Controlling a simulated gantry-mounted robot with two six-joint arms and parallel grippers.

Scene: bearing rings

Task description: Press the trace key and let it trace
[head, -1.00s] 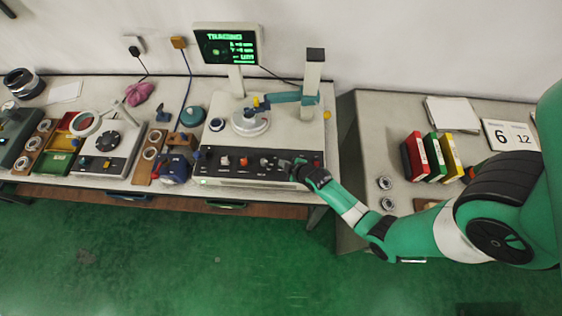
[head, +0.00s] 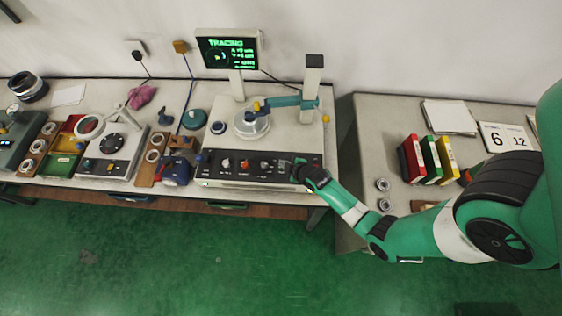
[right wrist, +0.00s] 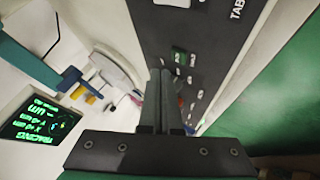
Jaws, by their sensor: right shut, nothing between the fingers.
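The measuring machine's dark control panel (head: 240,166) runs along its front edge, with several knobs and keys. My right gripper (head: 297,163) is shut and empty over the right part of this panel. In the right wrist view its closed fingers (right wrist: 161,88) lie over the panel beside a green lit key (right wrist: 179,56); whether they touch a key cannot be told. The screen (head: 229,50) reads "TRACING" with green figures and a round plot. A ring sits on the round table (head: 251,124), with the probe arm (head: 283,100) reaching to it. My left gripper is not in view.
The probe column (head: 311,88) stands behind my right gripper. A side bench on the right holds red, green and yellow binders (head: 428,158), two small rings (head: 383,185) and a calendar (head: 508,138). Ring trays and coloured bins (head: 66,150) stand on the left.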

